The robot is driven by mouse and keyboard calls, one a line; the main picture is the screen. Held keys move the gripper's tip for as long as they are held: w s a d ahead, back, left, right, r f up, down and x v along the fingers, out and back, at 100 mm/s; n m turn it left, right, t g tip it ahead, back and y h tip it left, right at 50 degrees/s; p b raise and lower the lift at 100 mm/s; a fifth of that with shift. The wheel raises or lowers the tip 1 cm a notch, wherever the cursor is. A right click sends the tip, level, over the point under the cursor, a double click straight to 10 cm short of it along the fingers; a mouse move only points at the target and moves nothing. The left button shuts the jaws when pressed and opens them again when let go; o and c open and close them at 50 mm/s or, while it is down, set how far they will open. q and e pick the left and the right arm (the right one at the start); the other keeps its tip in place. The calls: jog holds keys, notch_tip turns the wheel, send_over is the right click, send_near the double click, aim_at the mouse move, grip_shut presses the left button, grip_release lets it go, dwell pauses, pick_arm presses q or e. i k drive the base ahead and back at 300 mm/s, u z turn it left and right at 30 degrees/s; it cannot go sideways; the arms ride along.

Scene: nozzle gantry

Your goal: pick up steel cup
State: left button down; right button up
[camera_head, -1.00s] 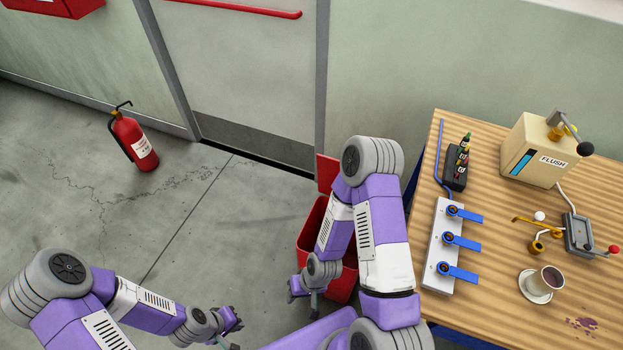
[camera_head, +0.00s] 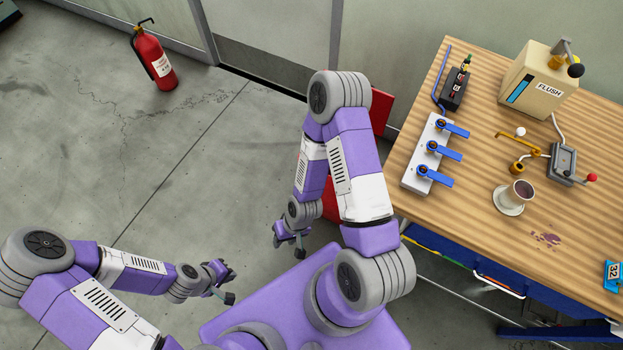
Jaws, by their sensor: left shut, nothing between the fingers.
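I cannot make out a cup that is clearly steel. A pale cup with dark liquid (camera_head: 521,194) stands on a white saucer (camera_head: 507,207) on the wooden table (camera_head: 470,215). A small brass cup-like part (camera_head: 517,168) is just behind it, near a brass arm. My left gripper (camera_head: 226,284) is shut and empty, low over the floor at the lower left, far from the table. My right gripper (camera_head: 288,242) hangs left of the table; its fingers are too small to tell open from shut.
A white strip with blue levers (camera_head: 427,155), a black box (camera_head: 455,88), a beige FLUSH box (camera_head: 538,78) and a grey lever box (camera_head: 562,163) are on the table. A dark stain (camera_head: 545,239) and blue numbered block (camera_head: 613,277) lie nearer. A fire extinguisher (camera_head: 153,57) stands on open floor.

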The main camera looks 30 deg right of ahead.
aim_at(520, 192)
jog(key=u, duration=0.55)
jog(key=i, duration=0.7)
jog(key=z, duration=2.6)
